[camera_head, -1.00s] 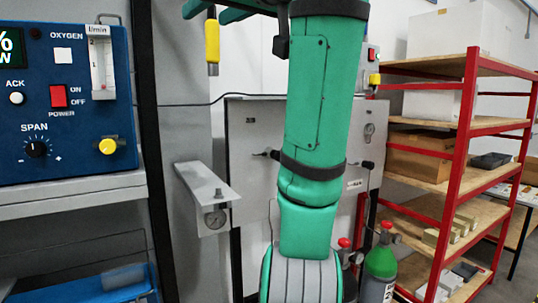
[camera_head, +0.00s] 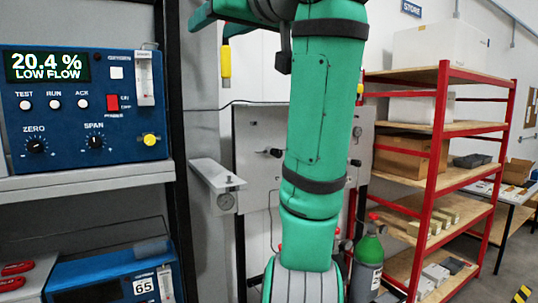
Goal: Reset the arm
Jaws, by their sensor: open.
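My green arm (camera_head: 318,140) stands upright in the middle of the view, with dark bands around it and a grey ribbed joint at the bottom. At the upper left of the arm, two green prongs reach left from a dark part; they look like the fingers of my gripper (camera_head: 210,24). They are apart, and I see nothing held between them. The upper end of the arm is cut off by the top edge.
A blue analyser (camera_head: 70,115) reading 20.4 % LOW FLOW sits on a grey shelf (camera_head: 85,184) at left. A blue unit (camera_head: 105,280) lies below. A red-framed rack (camera_head: 437,150) stands at right, with a green-topped cylinder (camera_head: 368,255) beside it. Floor shows at far right.

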